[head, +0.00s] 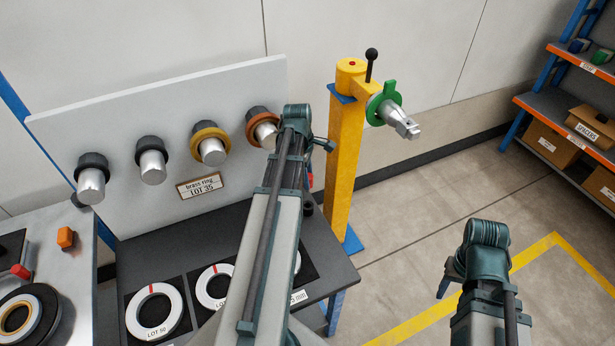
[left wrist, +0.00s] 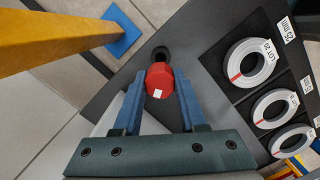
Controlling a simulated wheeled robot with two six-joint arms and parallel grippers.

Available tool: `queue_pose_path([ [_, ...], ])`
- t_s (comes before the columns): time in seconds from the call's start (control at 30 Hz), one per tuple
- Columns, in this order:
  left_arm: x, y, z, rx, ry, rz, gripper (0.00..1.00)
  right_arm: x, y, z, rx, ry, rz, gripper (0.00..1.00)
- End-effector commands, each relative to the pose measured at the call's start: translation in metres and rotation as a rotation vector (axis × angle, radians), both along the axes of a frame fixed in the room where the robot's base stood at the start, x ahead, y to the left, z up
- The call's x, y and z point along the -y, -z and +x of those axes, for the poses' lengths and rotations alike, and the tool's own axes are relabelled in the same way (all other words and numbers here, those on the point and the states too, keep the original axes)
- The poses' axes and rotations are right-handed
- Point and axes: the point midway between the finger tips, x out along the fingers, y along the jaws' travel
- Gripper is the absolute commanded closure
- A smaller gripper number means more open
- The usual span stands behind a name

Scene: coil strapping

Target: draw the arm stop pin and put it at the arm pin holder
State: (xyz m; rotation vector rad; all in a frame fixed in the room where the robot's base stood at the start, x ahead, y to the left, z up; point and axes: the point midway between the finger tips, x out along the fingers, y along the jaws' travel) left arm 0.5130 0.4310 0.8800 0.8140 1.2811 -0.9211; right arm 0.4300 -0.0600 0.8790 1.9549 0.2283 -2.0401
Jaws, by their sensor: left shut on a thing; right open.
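The arm stop pin (left wrist: 159,80) shows as a red faceted knob with a small white mark. My left gripper (left wrist: 158,90) is shut on it, with blue fingers on both sides. In the head view a sliver of the red pin (head: 311,180) shows beside my left forearm, which hides most of that gripper. A dark round socket, seemingly the arm pin holder (left wrist: 160,53), is at the table edge just beyond the pin; it also shows in the head view (head: 308,207). The pin's lower end is hidden, so I cannot tell whether it touches the socket. My right gripper (head: 450,276) is open at the lower right.
A yellow post (head: 347,160) with a blue foot stands beside the dark table (head: 330,265), carrying a metal arm with a green ring (head: 384,101). White rings (head: 155,311) lie on the table. A grey panel (head: 110,125) with pegs stands behind. Floor at right is clear.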

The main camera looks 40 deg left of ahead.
Motion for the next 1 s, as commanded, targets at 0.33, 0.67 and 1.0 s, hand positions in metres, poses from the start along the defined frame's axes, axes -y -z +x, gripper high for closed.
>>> queue_pose_path([
  [0.33, 0.0, 0.029, 0.0, 0.0, 0.0, 0.0, 1.0, 0.0, 0.029, 0.0, 0.0, 0.0, 0.0, 0.5],
  [0.67, 0.0, 0.054, 0.0, 0.0, 0.0, 0.0, 1.0, 0.0, 0.054, 0.0, 0.0, 0.0, 0.0, 0.5],
  [1.0, 0.0, 0.055, 0.0, 0.0, 0.0, 0.0, 1.0, 0.0, 0.054, 0.0, 0.0, 0.0, 0.0, 0.5],
])
